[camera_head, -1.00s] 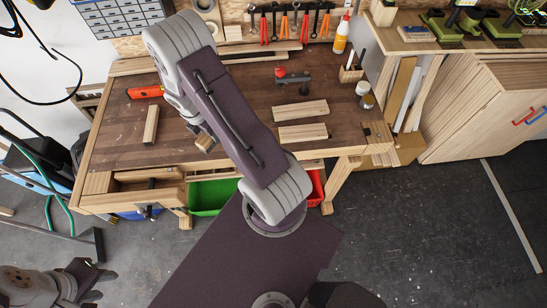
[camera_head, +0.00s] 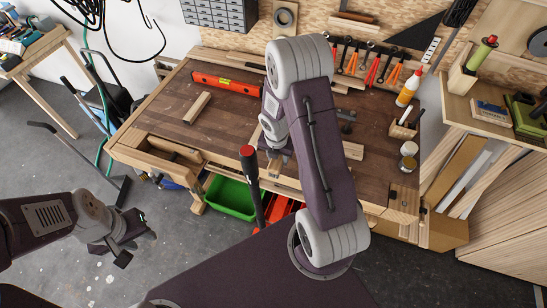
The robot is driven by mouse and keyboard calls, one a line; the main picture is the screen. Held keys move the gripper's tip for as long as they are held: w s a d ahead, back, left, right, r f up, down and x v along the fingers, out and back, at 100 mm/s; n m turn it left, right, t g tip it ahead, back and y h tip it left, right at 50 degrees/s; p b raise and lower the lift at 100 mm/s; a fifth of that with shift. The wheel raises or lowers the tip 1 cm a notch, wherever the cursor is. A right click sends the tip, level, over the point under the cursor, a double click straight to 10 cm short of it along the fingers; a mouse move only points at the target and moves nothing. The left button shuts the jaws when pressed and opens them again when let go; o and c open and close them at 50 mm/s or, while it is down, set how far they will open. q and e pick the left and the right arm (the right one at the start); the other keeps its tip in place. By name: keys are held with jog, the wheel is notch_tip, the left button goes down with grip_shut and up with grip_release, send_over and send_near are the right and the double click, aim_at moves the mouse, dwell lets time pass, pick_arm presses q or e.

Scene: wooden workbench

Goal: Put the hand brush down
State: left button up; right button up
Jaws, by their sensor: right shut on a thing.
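My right gripper (camera_head: 271,152) is mostly hidden behind my own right arm. It is at the front part of the workbench top (camera_head: 225,130), shut on the hand brush, of which only a small wood-coloured piece (camera_head: 272,170) shows below the jaws. The bristles are hidden, and I cannot tell whether the brush touches the bench. My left gripper (camera_head: 131,243) is empty and low at the left, in front of the bench and away from it. Its fingers look apart.
A red level (camera_head: 226,84) and a wooden block (camera_head: 197,107) lie on the left of the bench. Another block (camera_head: 353,151), a dark tool (camera_head: 346,118), a glue bottle (camera_head: 409,89) and jars (camera_head: 408,149) are to the right. The left middle of the top is clear.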

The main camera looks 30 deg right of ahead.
jog(key=w+f, duration=0.1)
jog(key=w, duration=0.1)
jog(key=w+d+f+p, duration=0.1)
jog(key=w+f, duration=0.2)
jog(key=w, duration=0.2)
jog(key=shift+w+d+f+p, duration=0.1)
jog(key=shift+d+f+p, duration=0.2)
jog(key=shift+d, duration=0.1)
jog(key=shift+a, duration=0.1)
notch_tip(320, 180, down, 4)
jog(key=shift+r+p, duration=0.1)
jog(key=shift+p, duration=0.3)
jog(key=shift+f, duration=0.25)
jog(key=o, duration=1.2)
